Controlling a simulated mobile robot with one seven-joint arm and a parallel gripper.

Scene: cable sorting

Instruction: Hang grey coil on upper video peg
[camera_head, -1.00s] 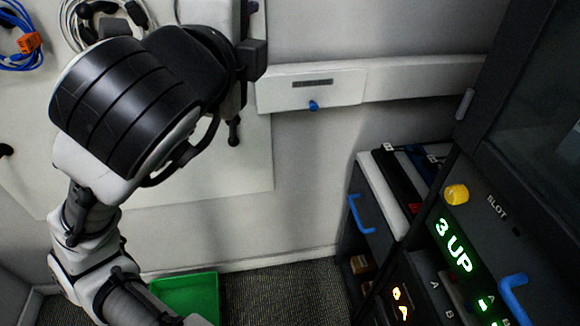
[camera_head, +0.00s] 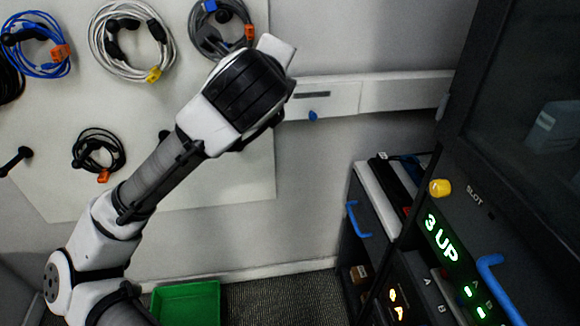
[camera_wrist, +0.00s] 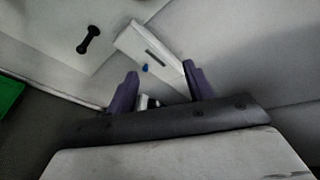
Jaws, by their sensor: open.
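In the head view, a dark grey coil (camera_head: 195,24) with a blue connector and orange tag hangs at the panel's top right. A pale grey-white coil (camera_head: 166,62) with a yellow tag hangs left of it. I cannot tell which one the task means. A bare black peg (camera_head: 20,157) stands at the lower left, and another peg (camera_head: 164,135) shows partly beside my arm. No peg label is readable. In the wrist view, my gripper (camera_wrist: 160,68) is open and empty, facing the wall, with a bare black peg (camera_wrist: 88,40) to its left. My wrist hides the fingers in the head view.
A blue coil (camera_head: 66,68) and a small black coil (camera_head: 76,150) also hang on the panel. A white wall box (camera_head: 335,100) with a blue knob is right of my wrist. A green bin (camera_head: 185,305) is on the floor; dark cabinets (camera_head: 480,235) stand at right.

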